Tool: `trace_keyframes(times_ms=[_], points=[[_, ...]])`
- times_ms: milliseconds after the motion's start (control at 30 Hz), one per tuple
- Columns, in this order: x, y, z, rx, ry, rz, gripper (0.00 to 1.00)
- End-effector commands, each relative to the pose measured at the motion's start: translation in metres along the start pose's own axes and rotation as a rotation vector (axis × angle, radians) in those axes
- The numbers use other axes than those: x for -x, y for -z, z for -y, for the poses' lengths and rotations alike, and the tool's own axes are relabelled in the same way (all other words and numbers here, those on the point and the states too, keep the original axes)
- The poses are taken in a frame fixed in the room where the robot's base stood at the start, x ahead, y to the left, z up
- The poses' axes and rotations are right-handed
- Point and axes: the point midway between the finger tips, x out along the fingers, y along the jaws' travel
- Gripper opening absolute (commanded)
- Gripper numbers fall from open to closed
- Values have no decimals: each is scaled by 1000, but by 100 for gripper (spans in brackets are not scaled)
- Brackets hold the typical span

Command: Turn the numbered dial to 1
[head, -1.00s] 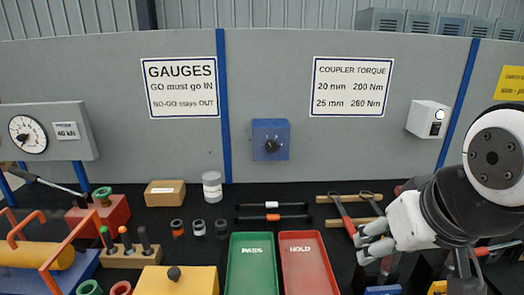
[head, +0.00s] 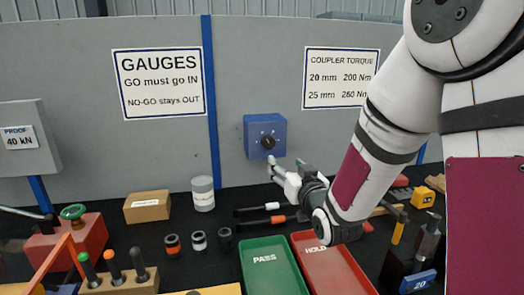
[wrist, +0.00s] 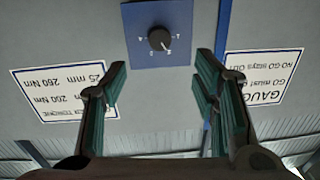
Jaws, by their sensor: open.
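The dial is a round black knob (head: 268,142) on the face of a blue box (head: 252,126) fixed to the grey wall panel. In the wrist view the knob (wrist: 159,40) sits near the top centre of its blue plate (wrist: 185,14), with small pale marks around it, too small and turned over to read surely. My gripper (head: 283,169) is in front of the panel, just below the blue box in the head view. In the wrist view its green-padded fingers (wrist: 160,84) are spread apart and empty, with the knob beyond them and not touched.
GAUGES (head: 158,82) and COUPLER TORQUE (head: 340,77) signs flank the box. Below, the black bench holds a green PASS tray (head: 270,270), a red HOLD tray (head: 340,272), a white jar (head: 203,193) and a cardboard box (head: 147,206). The wall around the dial is clear.

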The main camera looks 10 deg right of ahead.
Motion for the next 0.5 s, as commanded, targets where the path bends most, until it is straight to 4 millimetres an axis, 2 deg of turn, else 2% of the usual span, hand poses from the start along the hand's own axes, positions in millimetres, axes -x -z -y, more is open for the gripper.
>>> trace_keyframes(times_ms=[167, 267, 500], points=[[-11, 0, 0, -4, 4, -20, 54], [-25, 0, 0, -4, 4, -20, 54], [-72, 1, 0, -3, 4, -20, 54]])
